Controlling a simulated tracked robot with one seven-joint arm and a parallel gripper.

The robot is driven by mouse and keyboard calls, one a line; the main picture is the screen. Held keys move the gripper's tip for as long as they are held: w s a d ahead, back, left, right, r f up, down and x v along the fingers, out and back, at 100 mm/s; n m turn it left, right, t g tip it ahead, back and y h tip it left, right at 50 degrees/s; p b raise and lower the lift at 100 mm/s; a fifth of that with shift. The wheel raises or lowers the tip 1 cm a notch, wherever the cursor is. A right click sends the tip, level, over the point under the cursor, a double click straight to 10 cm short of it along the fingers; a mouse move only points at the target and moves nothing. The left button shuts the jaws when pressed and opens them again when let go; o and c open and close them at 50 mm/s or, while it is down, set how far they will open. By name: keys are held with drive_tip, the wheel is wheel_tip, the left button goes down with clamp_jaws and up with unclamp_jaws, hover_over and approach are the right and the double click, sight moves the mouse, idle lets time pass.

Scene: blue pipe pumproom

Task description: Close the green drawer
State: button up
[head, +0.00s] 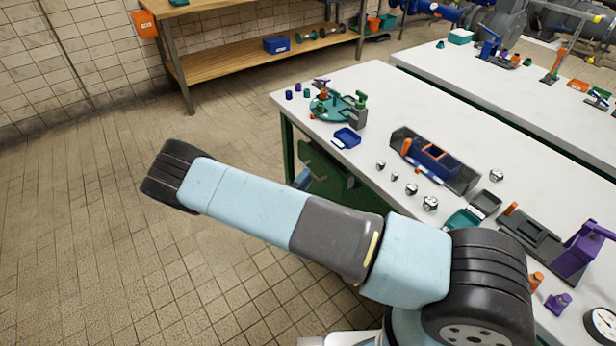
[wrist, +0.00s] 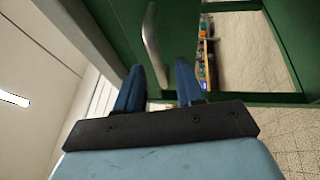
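The green drawer (head: 322,170) is under the left edge of the near white table, partly hidden by my arm. In the wrist view its green front (wrist: 120,22) fills the upper middle, with a curved silver handle (wrist: 151,42) on it. My gripper (wrist: 159,68) has two blue fingers spread apart, pointing at the front. The handle's lower end shows in the gap between them, with no finger clearly pressing on it. A bit of blue finger (head: 303,178) shows beside the drawer in the head view. How far the drawer stands out is hard to tell.
The white table (head: 376,90) holds a green round tray (head: 330,105), a dark tray with a blue box (head: 432,158), shiny nuts and a purple tool (head: 585,250). A wooden shelf bench (head: 230,65) stands behind. The tiled floor at left is free.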

drive_tip(key=shift+x, duration=0.8)
clamp_jaws()
